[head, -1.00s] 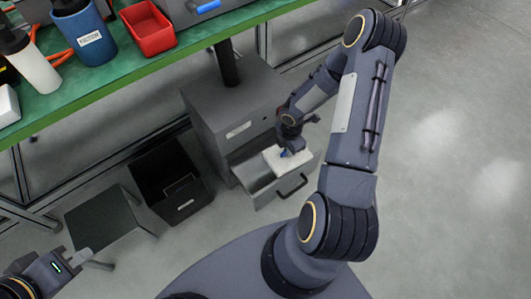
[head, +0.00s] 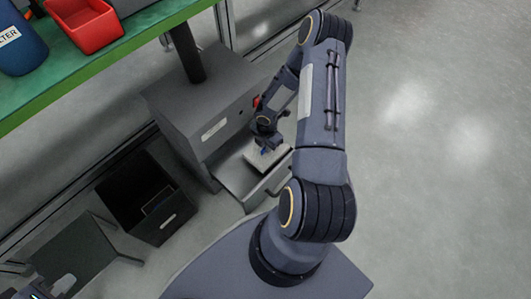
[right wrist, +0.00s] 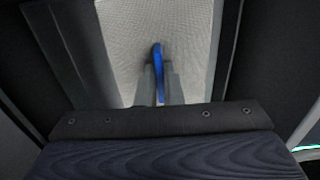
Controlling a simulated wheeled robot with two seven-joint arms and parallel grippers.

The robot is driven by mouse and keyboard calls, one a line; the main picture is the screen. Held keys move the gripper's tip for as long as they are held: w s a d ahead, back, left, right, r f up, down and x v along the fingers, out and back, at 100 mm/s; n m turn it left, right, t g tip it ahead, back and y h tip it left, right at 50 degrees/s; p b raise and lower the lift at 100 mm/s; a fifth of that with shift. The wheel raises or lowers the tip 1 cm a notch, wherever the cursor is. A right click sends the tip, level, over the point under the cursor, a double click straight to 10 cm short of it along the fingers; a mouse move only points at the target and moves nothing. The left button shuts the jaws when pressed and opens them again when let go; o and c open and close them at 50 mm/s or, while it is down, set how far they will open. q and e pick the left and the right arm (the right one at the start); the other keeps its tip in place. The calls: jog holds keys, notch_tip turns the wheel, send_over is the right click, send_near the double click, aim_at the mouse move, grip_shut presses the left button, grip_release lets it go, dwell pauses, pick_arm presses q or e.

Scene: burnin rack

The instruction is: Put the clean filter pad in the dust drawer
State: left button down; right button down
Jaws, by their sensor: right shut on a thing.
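The pale filter pad (head: 270,159) is at the open dust drawer (head: 236,178), at its right part in the head view. In the right wrist view the pad (right wrist: 195,45) shows a fine mesh face and a blue tab (right wrist: 158,68). My right gripper (head: 265,147) is above the pad, and in the wrist view its fingers (right wrist: 160,88) are shut on the blue tab. Whether the pad rests on the drawer floor is hidden. My left gripper (head: 62,284) is at the bottom left edge, partly cut off, away from the drawer.
The grey cabinet (head: 205,100) stands behind the drawer. A black bin (head: 160,222) is on the floor to its left, and a low dark stool (head: 72,252) further left. The green bench (head: 90,75) holds a red tray (head: 85,25) and a blue container (head: 20,45). Floor at right is clear.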

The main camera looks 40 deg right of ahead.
jog(key=shift+f+b, duration=0.7)
jog(key=shift+f, duration=0.95)
jog(key=shift+f, duration=0.2)
jog(key=c, duration=1.6)
grip_release()
jog(key=shift+r, duration=0.15)
